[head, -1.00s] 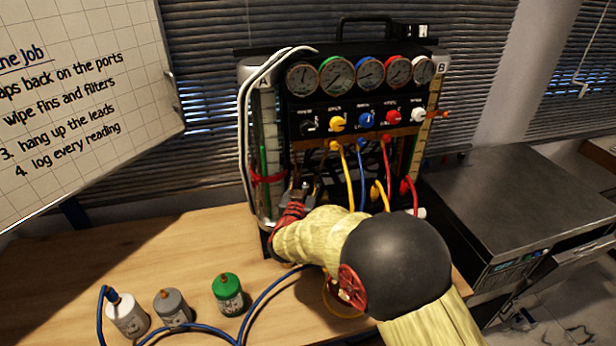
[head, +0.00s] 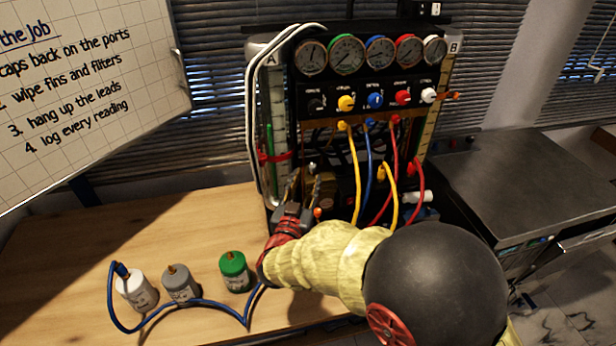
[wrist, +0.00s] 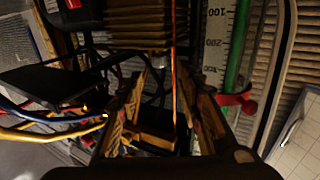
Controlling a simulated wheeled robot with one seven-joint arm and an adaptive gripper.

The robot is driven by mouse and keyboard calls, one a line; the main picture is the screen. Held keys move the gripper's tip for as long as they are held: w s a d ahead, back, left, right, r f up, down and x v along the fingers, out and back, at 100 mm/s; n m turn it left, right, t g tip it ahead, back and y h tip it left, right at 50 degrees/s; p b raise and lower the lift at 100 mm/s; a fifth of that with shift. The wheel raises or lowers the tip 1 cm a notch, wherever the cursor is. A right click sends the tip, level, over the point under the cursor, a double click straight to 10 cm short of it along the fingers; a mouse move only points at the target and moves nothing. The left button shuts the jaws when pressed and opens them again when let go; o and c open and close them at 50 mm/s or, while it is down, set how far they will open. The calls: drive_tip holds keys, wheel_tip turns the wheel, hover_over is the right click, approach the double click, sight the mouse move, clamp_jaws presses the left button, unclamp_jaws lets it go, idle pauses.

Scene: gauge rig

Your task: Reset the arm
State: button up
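My arm, in a pale yellow sleeve with a black round joint, reaches across the workbench in the head view. My gripper (head: 303,180) is at the lower left front of the gauge rig (head: 372,100), with its two fingers apart and pointing at the rig. In the wrist view, my gripper (wrist: 168,78) shows two yellow-brown fingers with a gap between them. I see nothing held in the gap. A thin orange line runs through the view near the fingers. Whether the fingertips touch the rig cannot be told.
White (head: 137,290), grey (head: 181,285) and green (head: 235,271) canisters stand on the wooden bench (head: 130,235), left of my arm. A blue hose (head: 205,303) loops around them. Yellow, blue and red hoses hang from the rig. A dark cabinet (head: 530,180) stands at right.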

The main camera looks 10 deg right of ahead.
idle(0.4)
drive_tip(key=a+r+n+y, duration=0.2)
drive_tip(key=a+r+y, duration=0.2)
drive_tip(key=r+y, duration=0.2)
drive_tip(key=s+a+r+n+g+y, duration=0.1)
drive_tip(key=s+r+n+g+y, duration=0.2)
drive_tip(key=s, duration=0.4)
drive_tip(key=s+d+f+g, duration=0.1)
drive_tip(key=s+d+g, duration=0.1)
drive_tip(key=s, duration=0.6)
drive_tip(key=s+d+f+g, duration=0.1)
drive_tip(key=s+d+g, duration=0.2)
drive_tip(key=s, duration=0.6)
drive_tip(key=s+d+f+g+h, duration=0.1)
drive_tip(key=s+d, duration=0.3)
drive_tip(key=s, duration=0.4)
drive_tip(key=shift+s+f+g, duration=0.25)
drive_tip(key=shift+s+g, duration=0.15)
drive_tip(key=shift+g, duration=0.4)
drive_tip(key=shift+c, duration=0.2)
